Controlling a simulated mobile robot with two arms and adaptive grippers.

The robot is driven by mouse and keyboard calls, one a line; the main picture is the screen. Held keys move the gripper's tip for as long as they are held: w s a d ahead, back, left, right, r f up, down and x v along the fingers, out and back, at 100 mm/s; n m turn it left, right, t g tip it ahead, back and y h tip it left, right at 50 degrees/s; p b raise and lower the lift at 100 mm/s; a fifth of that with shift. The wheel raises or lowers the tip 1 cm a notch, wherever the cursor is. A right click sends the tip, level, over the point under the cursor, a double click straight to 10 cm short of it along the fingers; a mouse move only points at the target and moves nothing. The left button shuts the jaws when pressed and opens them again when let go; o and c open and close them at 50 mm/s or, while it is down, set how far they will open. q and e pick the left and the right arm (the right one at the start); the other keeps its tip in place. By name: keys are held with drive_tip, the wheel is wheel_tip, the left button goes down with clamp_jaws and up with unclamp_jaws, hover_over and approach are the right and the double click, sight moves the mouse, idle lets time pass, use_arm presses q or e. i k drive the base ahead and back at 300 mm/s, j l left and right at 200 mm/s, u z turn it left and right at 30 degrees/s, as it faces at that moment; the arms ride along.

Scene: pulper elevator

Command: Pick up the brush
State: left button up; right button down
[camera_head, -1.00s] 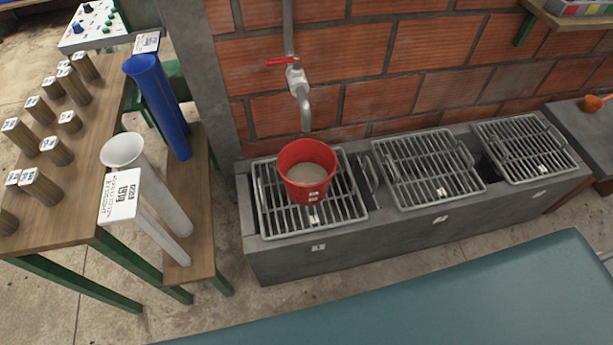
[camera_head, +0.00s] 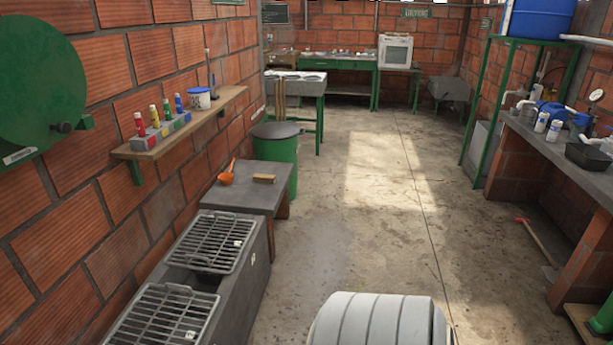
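A small tan block that looks like a brush (camera_head: 264,178) lies on the low grey table (camera_head: 240,194) against the left wall. It is small in the picture, and its bristles cannot be made out. An orange scoop-like item (camera_head: 227,176) with an upright handle sits to its left on the same table. Neither of my grippers shows in the head view, so nothing is seen touching the brush.
Grated concrete troughs (camera_head: 217,242) run along the left wall in front of the table. A green bin (camera_head: 276,150) stands behind it. A wall shelf (camera_head: 190,120) holds small bottles and a white pot. Open floor (camera_head: 345,225) lies right of the table.

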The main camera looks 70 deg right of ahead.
sight(262, 178)
drive_tip(key=z, duration=1.95)
